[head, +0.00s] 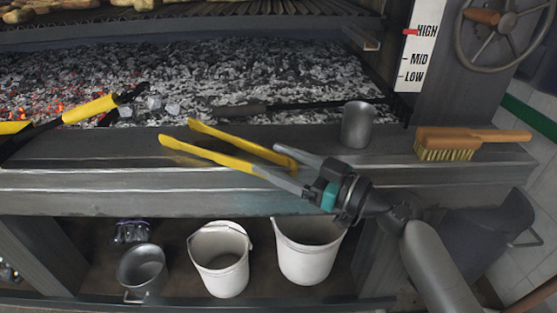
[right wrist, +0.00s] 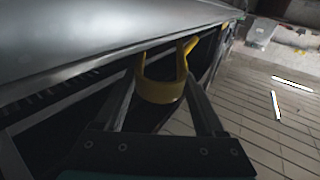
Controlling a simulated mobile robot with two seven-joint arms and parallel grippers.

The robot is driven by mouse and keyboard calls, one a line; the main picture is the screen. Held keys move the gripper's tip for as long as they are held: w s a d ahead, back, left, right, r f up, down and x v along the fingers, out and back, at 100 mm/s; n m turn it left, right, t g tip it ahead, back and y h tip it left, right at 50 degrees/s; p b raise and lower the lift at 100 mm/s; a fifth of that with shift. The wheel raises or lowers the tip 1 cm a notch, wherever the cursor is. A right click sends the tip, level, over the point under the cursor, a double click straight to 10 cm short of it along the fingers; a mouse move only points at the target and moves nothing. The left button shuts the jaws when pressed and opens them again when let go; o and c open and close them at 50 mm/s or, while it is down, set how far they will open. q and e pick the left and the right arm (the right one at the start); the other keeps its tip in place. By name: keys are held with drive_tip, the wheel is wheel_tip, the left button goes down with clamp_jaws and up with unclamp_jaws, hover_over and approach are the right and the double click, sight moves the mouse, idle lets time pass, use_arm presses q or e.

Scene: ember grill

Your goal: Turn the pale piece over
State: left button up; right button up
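The yellow tongs (head: 222,159) have two long arms that point left over the grill's front ledge. My right gripper (head: 279,163) has its fingers along the outer sides of the tongs, near their bend, and looks shut on them. In the right wrist view the U-shaped yellow bend (right wrist: 162,88) sits between the two fingers. Several browned food pieces (head: 68,5) lie on the grate at the top edge, partly cut off. I cannot tell which piece is the pale one. My left gripper is not in view.
Ash and embers (head: 250,75) fill the bed behind the ledge. A metal cup (head: 357,125) and a brush (head: 472,140) stand right of the tongs. A yellow-and-black tool (head: 90,109) lies left. White buckets (head: 219,262) are below. A handwheel (head: 503,40) is upper right.

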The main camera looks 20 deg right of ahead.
drive_tip(key=shift+c, duration=0.9)
drive_tip(key=o, duration=0.7)
drive_tip(key=shift+s+d+f, duration=0.15)
drive_tip(key=shift+s+d, duration=0.25)
drive_tip(key=shift+s, duration=0.05)
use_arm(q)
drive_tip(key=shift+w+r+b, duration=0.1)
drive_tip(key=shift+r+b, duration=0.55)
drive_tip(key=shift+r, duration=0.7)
use_arm(e)
drive_tip(key=shift+v, duration=7.05)
